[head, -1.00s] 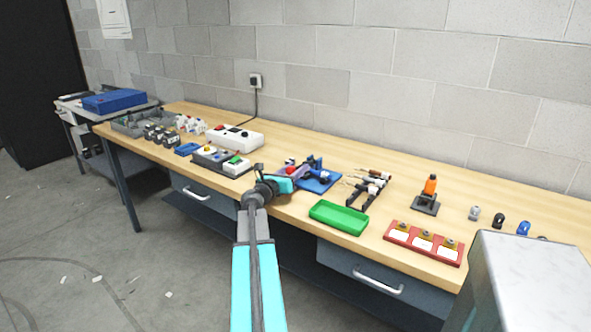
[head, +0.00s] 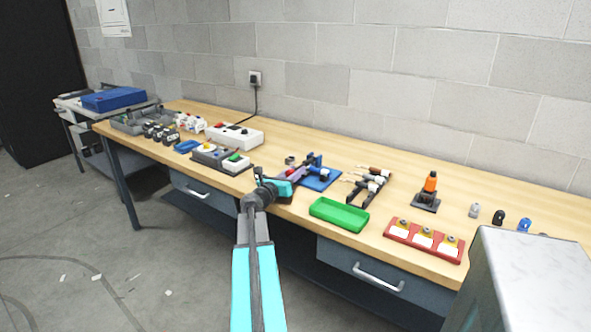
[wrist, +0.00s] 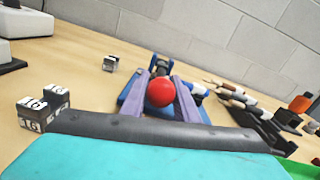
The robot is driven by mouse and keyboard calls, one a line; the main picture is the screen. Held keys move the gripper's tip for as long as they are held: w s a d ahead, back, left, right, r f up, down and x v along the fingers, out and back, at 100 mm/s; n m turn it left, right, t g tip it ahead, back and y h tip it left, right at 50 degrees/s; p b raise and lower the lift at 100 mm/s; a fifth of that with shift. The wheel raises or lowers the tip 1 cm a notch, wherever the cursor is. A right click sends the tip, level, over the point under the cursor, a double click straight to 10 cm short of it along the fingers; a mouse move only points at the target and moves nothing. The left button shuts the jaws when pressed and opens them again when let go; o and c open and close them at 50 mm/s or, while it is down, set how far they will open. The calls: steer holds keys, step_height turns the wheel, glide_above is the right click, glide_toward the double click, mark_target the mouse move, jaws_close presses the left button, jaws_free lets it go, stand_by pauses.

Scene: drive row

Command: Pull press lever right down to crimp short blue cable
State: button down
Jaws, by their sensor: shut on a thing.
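The press has a blue base (head: 322,180) and stands near the middle of the bench; in the wrist view its blue base (wrist: 128,96) shows behind my fingers. A red ball knob (wrist: 161,92), seemingly the lever's end, sits between my gripper's two purple fingers (wrist: 160,88). My gripper (head: 298,173) is shut on this knob, at the press's near left side. The lever arm is mostly hidden, so I cannot tell its angle.
A green tray (head: 338,215) lies right of the press at the bench's front edge. A button box (head: 222,158) is to the left. Small numbered dark blocks (wrist: 42,113) lie left of my gripper.

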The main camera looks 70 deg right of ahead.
steer(key=c, duration=1.5)
jaws_free()
steer(key=shift+s+f, duration=0.15)
steer(key=shift+f, duration=0.1)
steer(key=shift+r, duration=0.1)
steer(key=shift+a, duration=0.15)
steer(key=v, duration=1.2)
steer(key=shift+a+b, duration=0.35)
steer(key=shift+w+a, duration=0.2)
steer(key=shift+a, duration=0.2)
